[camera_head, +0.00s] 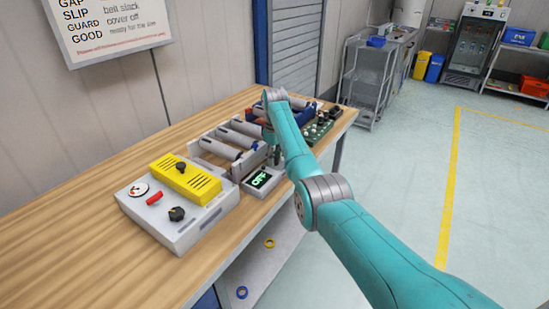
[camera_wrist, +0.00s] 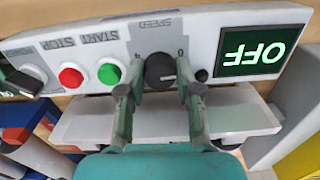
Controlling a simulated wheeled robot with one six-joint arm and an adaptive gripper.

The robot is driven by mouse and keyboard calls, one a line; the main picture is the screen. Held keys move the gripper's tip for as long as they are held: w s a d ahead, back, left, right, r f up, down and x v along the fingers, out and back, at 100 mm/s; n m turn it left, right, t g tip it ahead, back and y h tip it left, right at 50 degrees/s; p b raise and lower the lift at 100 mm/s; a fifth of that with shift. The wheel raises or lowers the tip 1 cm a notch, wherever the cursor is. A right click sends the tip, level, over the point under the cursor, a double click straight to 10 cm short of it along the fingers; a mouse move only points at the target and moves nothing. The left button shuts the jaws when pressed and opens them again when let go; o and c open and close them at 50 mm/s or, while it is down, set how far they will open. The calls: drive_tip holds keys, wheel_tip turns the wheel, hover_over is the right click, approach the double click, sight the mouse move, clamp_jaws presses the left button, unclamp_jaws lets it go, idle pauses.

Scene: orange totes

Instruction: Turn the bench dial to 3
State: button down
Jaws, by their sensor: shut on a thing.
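The bench dial is a black round knob (camera_wrist: 160,71) under the word SPEED on a light grey control panel (camera_wrist: 205,45), seen upside down in the wrist view. A pale pointer mark shows on its right side; the small scale figures are too blurred to read fully. My gripper (camera_wrist: 154,82) is at the dial with one finger on each side, shut on it. In the head view my gripper (camera_head: 273,154) reaches down behind the display (camera_head: 261,179), and the dial is hidden by my arm.
A green START button (camera_wrist: 109,74), a red STOP button (camera_wrist: 71,77) and another black knob (camera_wrist: 24,82) sit beside the dial. Rollers (camera_head: 240,133) stand behind the panel. A grey box with a yellow cover (camera_head: 185,180) is to the left on the wooden bench (camera_head: 75,225).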

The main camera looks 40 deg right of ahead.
drive_tip(key=m, duration=2.2)
drive_tip(key=shift+m, duration=0.4)
drive_tip(key=m, duration=0.4)
drive_tip(key=shift+m, duration=1.8)
